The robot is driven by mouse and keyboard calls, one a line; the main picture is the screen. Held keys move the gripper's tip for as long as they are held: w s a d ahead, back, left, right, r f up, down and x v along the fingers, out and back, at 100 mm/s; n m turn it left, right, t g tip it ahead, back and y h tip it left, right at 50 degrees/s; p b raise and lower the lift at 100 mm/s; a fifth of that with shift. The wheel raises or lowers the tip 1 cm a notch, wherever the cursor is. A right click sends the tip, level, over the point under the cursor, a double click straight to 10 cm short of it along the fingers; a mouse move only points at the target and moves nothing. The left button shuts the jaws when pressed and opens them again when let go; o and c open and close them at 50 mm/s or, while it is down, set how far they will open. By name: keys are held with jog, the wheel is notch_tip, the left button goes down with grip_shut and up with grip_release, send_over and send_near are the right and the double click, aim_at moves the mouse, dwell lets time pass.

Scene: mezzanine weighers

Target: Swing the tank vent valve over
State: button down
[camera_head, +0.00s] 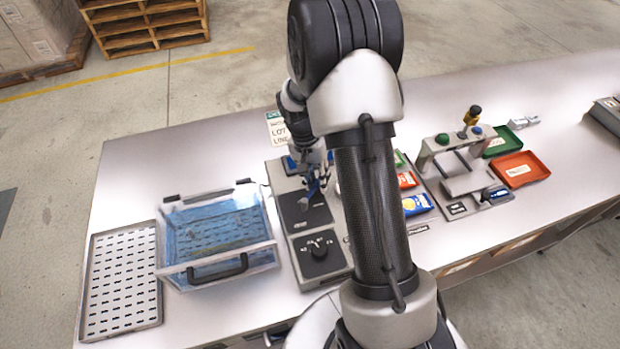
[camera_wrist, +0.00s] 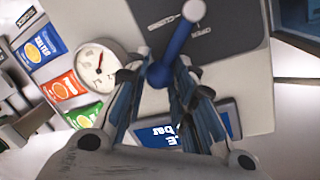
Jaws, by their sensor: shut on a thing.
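The tank vent valve looks to be the blue lever (camera_wrist: 172,56) with a pale round end, over a dark plate (camera_wrist: 215,22) on a grey panel. In the head view a small part of the blue lever (camera_head: 312,188) shows below my gripper (camera_head: 318,176). In the wrist view my gripper (camera_wrist: 168,82) is shut on the blue lever, with a finger on each side. The grey panel (camera_head: 283,184) also carries a black dial knob (camera_head: 319,248) nearer the front. My arm hides part of the panel's right side.
A clear blue-tinted bin (camera_head: 262,257) with a black handle stands left of the panel, beside a slotted tray (camera_head: 152,315). A round gauge (camera_wrist: 100,64) and several coloured packets lie close to my gripper. A sealer-like machine (camera_head: 425,158) and red tray (camera_head: 520,169) stand to the right.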

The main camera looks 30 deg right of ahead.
jog(key=s+m, duration=0.1)
jog(key=m, duration=0.1)
jog(key=s+d+m, duration=0.1)
jog(key=m, duration=0.1)
jog(key=shift+s+y, duration=0.25)
jog(key=shift+y, duration=0.05)
jog(key=shift+s+m+g+y, duration=0.2)
jog(key=shift+s+m, duration=0.4)
jog(key=shift+m, duration=0.5)
jog(key=shift+s+m+g+y, duration=0.15)
jog(key=shift+s+m, duration=0.4)
jog(key=shift+m, duration=0.55)
jog(key=c, duration=1.3)
grip_release()
jog(key=v, duration=1.2)
jog(key=shift+s+d, duration=0.1)
